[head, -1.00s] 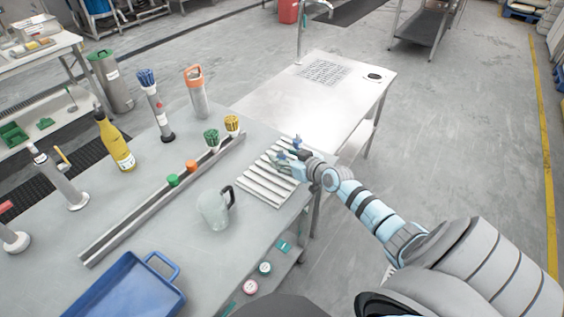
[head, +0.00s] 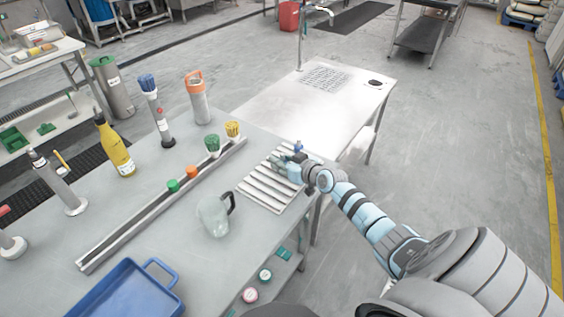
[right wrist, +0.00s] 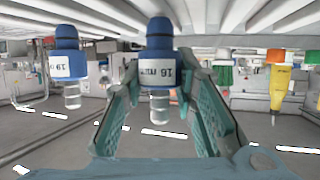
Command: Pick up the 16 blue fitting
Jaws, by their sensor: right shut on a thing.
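The blue fitting (right wrist: 160,65) with a white label that seems to read 16 stands between my right gripper's teal fingers. The wrist picture is upside down. My right gripper (right wrist: 160,112) is shut on this fitting, which still appears at the ribbed rack. In the head view my right gripper (head: 281,163) is at the rack's far right part and mostly hides the held fitting. A second blue fitting (right wrist: 69,65) with a white label stands apart beside it; it also shows in the head view (head: 298,147). My left gripper is out of view.
The ribbed rack (head: 265,190) lies on the grey table (head: 140,205). A clear jug (head: 213,216) with a dark handle stands left of it. A long metal rail (head: 130,230), brush holders and a blue tray (head: 125,295) are farther left. A steel sink table (head: 330,105) adjoins behind.

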